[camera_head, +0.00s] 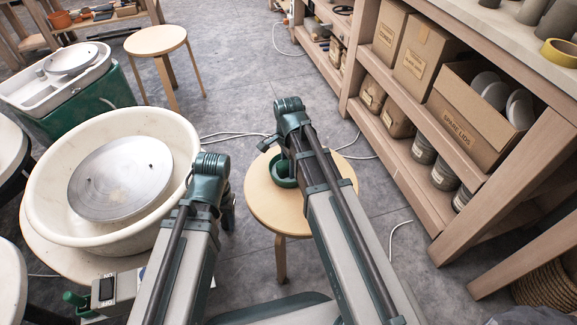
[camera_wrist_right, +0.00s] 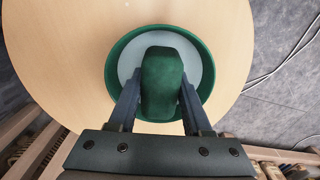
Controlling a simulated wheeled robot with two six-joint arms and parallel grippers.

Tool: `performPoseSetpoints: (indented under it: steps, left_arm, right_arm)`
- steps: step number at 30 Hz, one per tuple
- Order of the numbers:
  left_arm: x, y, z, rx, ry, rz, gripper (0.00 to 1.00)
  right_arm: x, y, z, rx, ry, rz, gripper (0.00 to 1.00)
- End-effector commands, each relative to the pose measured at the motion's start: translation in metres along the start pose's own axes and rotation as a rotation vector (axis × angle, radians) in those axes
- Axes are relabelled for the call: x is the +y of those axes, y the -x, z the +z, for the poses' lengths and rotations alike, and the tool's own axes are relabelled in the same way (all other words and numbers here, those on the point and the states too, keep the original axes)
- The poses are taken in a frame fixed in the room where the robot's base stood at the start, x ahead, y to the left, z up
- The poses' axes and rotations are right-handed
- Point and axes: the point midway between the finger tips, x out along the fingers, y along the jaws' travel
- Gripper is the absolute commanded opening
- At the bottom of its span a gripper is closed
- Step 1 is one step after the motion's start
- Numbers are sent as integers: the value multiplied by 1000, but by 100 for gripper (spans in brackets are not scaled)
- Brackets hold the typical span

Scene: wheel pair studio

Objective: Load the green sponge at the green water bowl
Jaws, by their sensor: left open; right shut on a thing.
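The green water bowl (camera_head: 286,182) sits on the round wooden stool in the head view. In the right wrist view the bowl (camera_wrist_right: 114,68) shows a pale, round inside. My right gripper (camera_wrist_right: 161,90) is shut on the green sponge (camera_wrist_right: 163,80), with one finger on each side. The sponge is over the middle of the bowl; I cannot tell whether it touches the water. In the head view my right arm largely hides the sponge and fingers. My left gripper (camera_head: 228,216) is open, left of the stool, partly hidden behind its own arm, apart from the bowl.
The stool top (camera_head: 262,205) is otherwise bare. A pottery wheel with a cream basin (camera_head: 45,205) stands at left. Wooden shelving (camera_head: 420,190) with cardboard boxes and jars runs along the right. White cables (camera_head: 235,134) lie on the floor behind the stool. Another stool (camera_head: 155,40) stands further back.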

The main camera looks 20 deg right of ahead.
Motion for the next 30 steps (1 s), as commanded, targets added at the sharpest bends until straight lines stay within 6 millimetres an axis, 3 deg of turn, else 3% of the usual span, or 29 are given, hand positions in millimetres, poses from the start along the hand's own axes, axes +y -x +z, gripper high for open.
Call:
performPoseSetpoints:
  steps: [14, 30]
  left_arm:
    - [0, 2, 0, 1, -2, 1, 61]
    - [-5, 43, 3, -2, 6, -4, 61]
  right_arm:
    - [1, 2, 0, -1, 0, 1, 5]
    - [0, 44, 0, 0, 0, 0, 5]
